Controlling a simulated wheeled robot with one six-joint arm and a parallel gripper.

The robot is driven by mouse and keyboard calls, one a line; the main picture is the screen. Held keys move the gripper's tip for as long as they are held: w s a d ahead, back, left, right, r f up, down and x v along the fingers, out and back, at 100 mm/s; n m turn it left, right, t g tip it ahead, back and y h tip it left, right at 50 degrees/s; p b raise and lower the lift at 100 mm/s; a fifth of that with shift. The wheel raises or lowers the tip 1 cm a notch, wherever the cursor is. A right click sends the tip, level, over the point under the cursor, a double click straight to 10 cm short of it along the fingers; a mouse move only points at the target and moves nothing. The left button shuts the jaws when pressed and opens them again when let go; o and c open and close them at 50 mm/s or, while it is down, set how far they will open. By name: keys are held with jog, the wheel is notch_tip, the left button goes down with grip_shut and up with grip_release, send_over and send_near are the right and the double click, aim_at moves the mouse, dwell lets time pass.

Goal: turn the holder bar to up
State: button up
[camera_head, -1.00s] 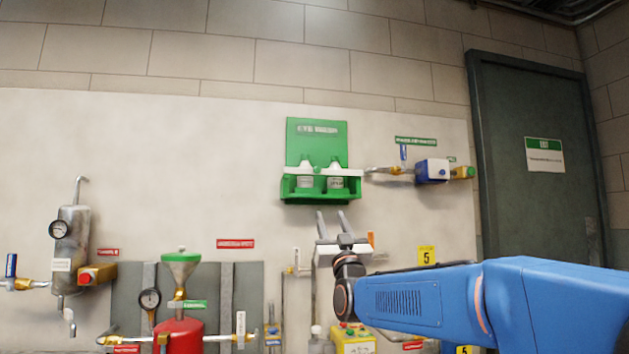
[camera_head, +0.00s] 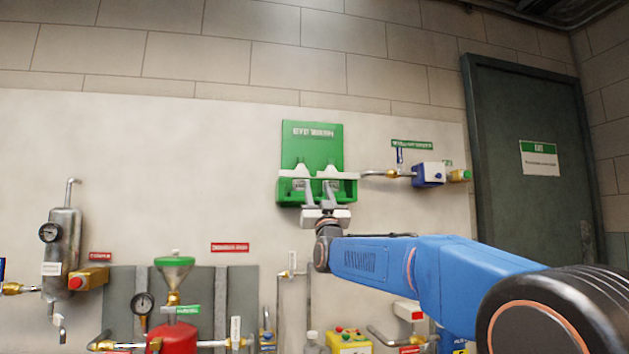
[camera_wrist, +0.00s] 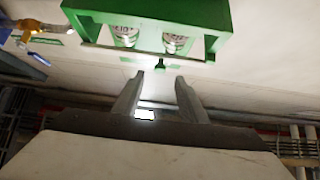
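The holder bar (camera_head: 346,174) is a white bar running level across the front of the green eye wash station (camera_head: 312,140), in front of two bottles (camera_head: 301,172). In the wrist view the bar (camera_wrist: 150,51) runs along the front edge of the green shelf, with the bottles behind it. My gripper (camera_head: 320,187) overlaps the lower part of the station in the head view. In the wrist view its two fingers (camera_wrist: 159,77) are apart with nothing between them. They point at the shelf, and a gap shows between fingertips and bar.
A green funnel over a red vessel (camera_head: 168,338) and a grey cylinder (camera_head: 63,250) stand left. A dark door (camera_head: 530,150) is at right. The wall around the station is mostly bare.

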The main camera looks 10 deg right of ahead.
aim_at(314, 175)
jog(key=shift+x, duration=2.8)
grip_shut()
